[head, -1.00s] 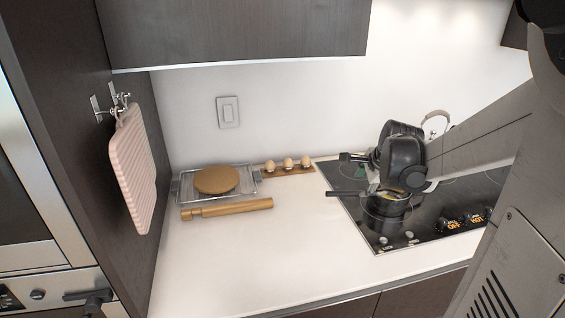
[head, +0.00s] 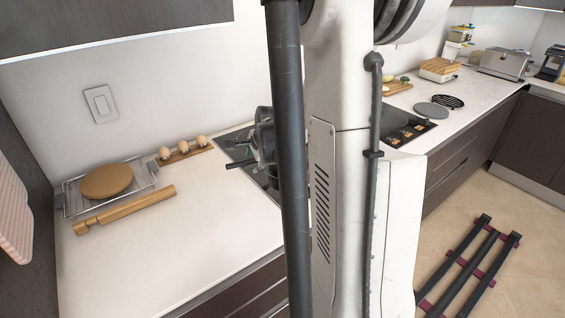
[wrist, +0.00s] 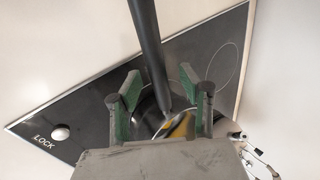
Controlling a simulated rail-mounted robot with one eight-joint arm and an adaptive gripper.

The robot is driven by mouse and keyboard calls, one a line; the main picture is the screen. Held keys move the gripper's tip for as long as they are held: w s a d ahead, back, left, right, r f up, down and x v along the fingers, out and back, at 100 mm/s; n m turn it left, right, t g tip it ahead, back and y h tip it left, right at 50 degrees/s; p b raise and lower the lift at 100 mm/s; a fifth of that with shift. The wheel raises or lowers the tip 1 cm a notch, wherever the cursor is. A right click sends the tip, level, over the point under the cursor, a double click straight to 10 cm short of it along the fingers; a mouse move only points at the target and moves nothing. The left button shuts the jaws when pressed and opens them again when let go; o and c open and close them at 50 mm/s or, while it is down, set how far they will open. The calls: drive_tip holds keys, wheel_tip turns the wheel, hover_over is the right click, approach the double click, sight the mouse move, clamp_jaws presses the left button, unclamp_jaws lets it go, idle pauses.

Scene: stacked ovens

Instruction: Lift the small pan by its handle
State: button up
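The small pan (wrist: 150,122) sits on the black cooktop in the wrist view, mostly hidden under my gripper; something yellow shows inside it. Its long dark handle (wrist: 148,45) runs up the picture from the pan. My gripper (wrist: 158,86) is open, with one green-padded finger on each side of the handle and gaps showing on both sides. In the head view the handle (head: 238,164) sticks out to the left over the cooktop, while the pan and most of my gripper are hidden behind my own column and arm.
The counter front (head: 185,260) is clear. The cooktop (wrist: 85,120) has a lock knob (wrist: 60,133).

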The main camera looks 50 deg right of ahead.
drive_tip(key=shift+f, duration=0.1)
clamp_jaws()
idle(0.5)
